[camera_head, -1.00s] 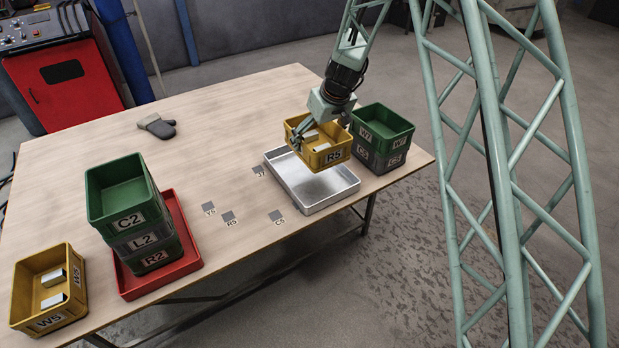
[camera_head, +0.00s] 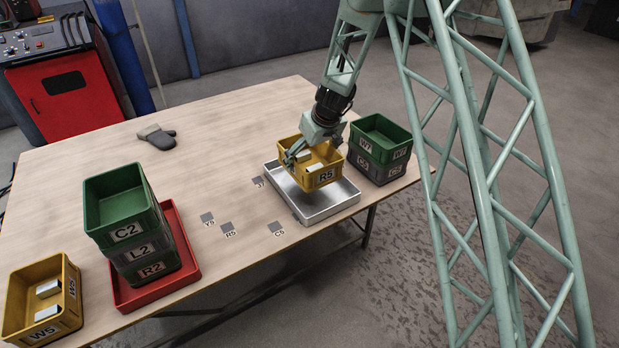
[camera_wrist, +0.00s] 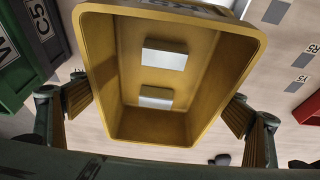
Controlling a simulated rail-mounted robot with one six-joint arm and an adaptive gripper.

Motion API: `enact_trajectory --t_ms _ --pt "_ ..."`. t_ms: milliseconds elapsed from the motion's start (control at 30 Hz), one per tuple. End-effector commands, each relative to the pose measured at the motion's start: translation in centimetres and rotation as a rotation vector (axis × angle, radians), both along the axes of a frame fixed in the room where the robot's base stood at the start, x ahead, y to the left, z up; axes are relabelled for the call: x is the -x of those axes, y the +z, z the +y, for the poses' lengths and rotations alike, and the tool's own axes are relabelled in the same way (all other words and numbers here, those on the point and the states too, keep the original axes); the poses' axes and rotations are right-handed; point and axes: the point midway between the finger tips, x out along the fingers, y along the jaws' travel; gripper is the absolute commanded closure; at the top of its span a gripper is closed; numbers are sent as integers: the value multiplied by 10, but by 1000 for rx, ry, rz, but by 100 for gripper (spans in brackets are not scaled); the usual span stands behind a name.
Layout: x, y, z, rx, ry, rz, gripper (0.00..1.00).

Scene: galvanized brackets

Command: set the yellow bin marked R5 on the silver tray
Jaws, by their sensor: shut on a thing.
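The yellow bin marked R5 (camera_head: 325,177) is over the silver tray (camera_head: 337,207) in the head view. My gripper (camera_head: 304,153) is shut on the bin. In the wrist view the bin (camera_wrist: 120,75) fills the middle, with a gripper finger on each side (camera_wrist: 155,118) and two light blocks (camera_wrist: 163,60) inside. The bin looks roughly level and low over the tray. I cannot tell whether its underside touches the tray floor, which it partly hides.
A stack with green bin W7 (camera_head: 382,135) on a grey bin stands close right of the tray. A red tray (camera_head: 190,270) holds the C2 (camera_head: 115,200), L2 and R2 stack at left. Yellow bin W5 (camera_head: 40,300) is front left. A glove (camera_head: 157,137) lies at the back.

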Motion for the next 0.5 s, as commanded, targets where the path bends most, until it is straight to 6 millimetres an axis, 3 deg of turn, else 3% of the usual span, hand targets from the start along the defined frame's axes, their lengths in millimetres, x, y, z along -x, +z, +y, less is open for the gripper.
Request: enact_trajectory --t_ms 200,500 --pt "0 -28 0 0 0 0 23" --pt "0 -35 0 0 1 -1 23"
